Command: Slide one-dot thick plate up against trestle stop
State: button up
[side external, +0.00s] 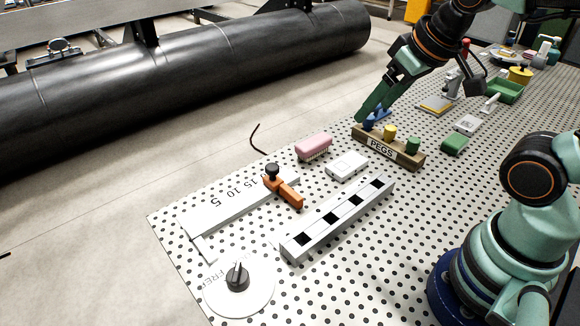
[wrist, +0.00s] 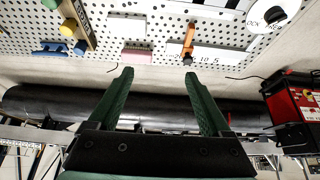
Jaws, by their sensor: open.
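I cannot make out dot marks well enough to tell which piece is the one-dot thick plate. A white block with small marks (side external: 346,165) lies flat between the pink brush and the slotted rail, and it also shows in the wrist view (wrist: 127,26). Another small white piece (side external: 467,124) lies further back, right of the peg rack. No piece is clearly recognisable as the trestle stop. My gripper (side external: 361,117) is above the left end of the peg rack, tilted down. In the wrist view my gripper (wrist: 158,76) is open, with nothing between its fingers.
The wooden peg rack (side external: 381,151) holds blue, yellow and green pegs. The pink brush (side external: 313,145), orange slider (side external: 287,191) on a ruler, white slotted rail (side external: 330,222) and dial (side external: 238,278) lie at the front. A green block (side external: 454,143) sits right of the rack.

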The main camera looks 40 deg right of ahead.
dwell(0.4)
jog(key=shift+o, duration=1.4)
jog(key=m+g, duration=0.6)
jog(key=m, duration=1.2)
send_over(343, 165)
notch_tip(343, 165, down, 13)
jog(key=shift+r, duration=0.15)
jog(key=shift+s, duration=0.1)
notch_tip(343, 165, down, 12)
